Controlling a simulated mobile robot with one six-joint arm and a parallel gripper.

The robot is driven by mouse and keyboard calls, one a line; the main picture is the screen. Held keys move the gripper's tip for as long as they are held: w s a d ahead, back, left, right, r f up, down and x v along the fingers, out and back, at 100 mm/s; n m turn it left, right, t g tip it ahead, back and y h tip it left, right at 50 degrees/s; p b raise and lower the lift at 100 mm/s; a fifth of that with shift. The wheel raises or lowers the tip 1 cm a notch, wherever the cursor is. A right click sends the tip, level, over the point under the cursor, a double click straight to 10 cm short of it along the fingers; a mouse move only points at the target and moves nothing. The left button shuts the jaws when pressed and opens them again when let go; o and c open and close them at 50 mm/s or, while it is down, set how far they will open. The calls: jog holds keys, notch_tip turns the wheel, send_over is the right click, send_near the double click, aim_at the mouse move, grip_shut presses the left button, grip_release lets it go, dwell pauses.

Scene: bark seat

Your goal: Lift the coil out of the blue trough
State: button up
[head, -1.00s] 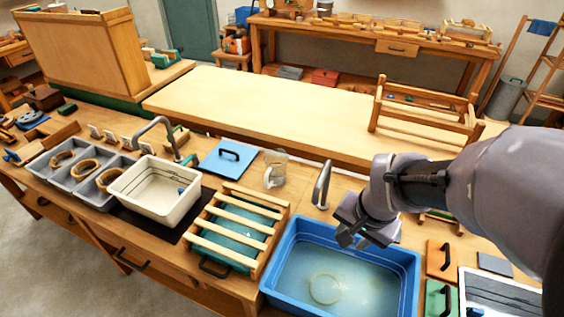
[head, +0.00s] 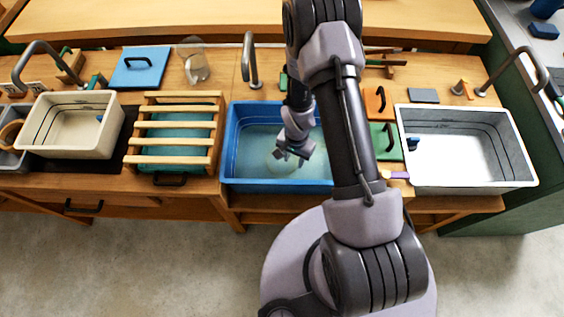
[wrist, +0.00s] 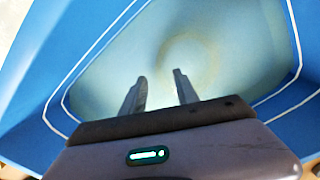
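The blue trough (head: 232,168) stands in the counter in front of me and holds cloudy, pale water. The coil (wrist: 216,62) shows in the wrist view as a faint, pale ring under the water, blurred. In the head view it is only a faint shape, partly hidden by my gripper. My gripper (head: 291,155) points down over the trough. In the wrist view its two fingers (wrist: 160,88) are apart with nothing between them, and the ring lies beyond the fingertips, somewhat to the right. I cannot tell how far the fingertips are above the coil.
A grey tap (head: 249,62) rises behind the trough. A slatted wooden rack (head: 180,125) stands to its left, with a cream basin (head: 72,150) farther left. Green and orange boards (head: 386,140) and a white-rimmed basin (head: 460,190) are at the right.

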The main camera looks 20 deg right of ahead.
aim_at(295, 166)
notch_tip(295, 166, down, 5)
jog(key=shift+d+f+b, duration=0.15)
jog(key=shift+b, duration=1.05)
jog(key=shift+c, duration=0.5)
jog(key=shift+r, duration=0.2)
grip_shut()
